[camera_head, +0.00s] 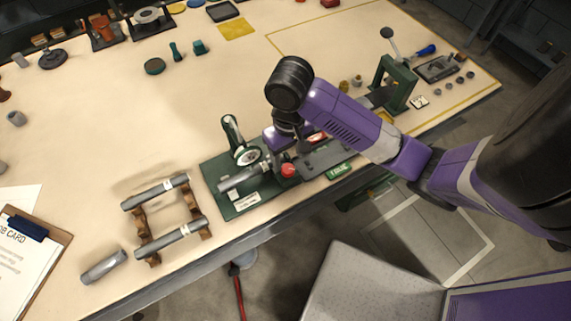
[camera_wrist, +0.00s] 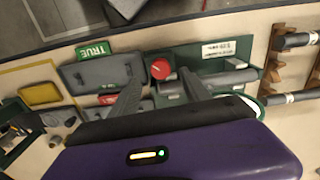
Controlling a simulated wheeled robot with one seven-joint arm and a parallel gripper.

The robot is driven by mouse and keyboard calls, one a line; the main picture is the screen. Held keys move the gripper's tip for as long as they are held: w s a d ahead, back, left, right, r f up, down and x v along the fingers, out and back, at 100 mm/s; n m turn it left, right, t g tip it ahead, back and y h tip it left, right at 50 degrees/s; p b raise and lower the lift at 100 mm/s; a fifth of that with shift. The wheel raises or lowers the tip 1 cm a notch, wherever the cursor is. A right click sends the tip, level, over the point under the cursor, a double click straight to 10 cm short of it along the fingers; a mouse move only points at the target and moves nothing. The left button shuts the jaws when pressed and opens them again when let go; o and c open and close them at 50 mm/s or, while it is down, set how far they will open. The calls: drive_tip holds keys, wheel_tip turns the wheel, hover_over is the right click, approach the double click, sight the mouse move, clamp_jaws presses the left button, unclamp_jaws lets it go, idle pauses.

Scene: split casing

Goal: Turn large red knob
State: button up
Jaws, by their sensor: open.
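The large red knob (camera_head: 288,170) is round and sits at the right end of a grey cylinder (camera_head: 236,182) on a green base plate (camera_head: 212,172). In the wrist view the knob (camera_wrist: 160,69) appears between my two fingertips, slightly beyond them. My gripper (camera_wrist: 159,78) is open and empty, its fingers pointing down towards the knob from above. I cannot tell how far the tips are from it, and no contact shows. In the head view my arm comes from the right and its wrist hides part of the fixture; the fingers are hard to make out.
A grey plate (camera_head: 325,158) with a green TRUE label (camera_head: 339,172) lies right of the knob. A wooden rack with grey rods (camera_head: 157,193) is to the left. The table's front edge is close.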

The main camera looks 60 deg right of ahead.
sight(288, 168)
drive_tip(key=shift+w+f+b, duration=0.1)
drive_tip(key=shift+f+b, duration=0.8)
drive_tip(key=shift+f, duration=1.85)
drive_tip(key=shift+c, duration=0.4)
clamp_jaws()
drive_tip(key=shift+f+n+b, duration=0.15)
drive_tip(key=shift+n+b, duration=0.25)
drive_tip(key=shift+b, duration=0.35)
drive_tip(key=shift+o, duration=0.4)
unclamp_jaws()
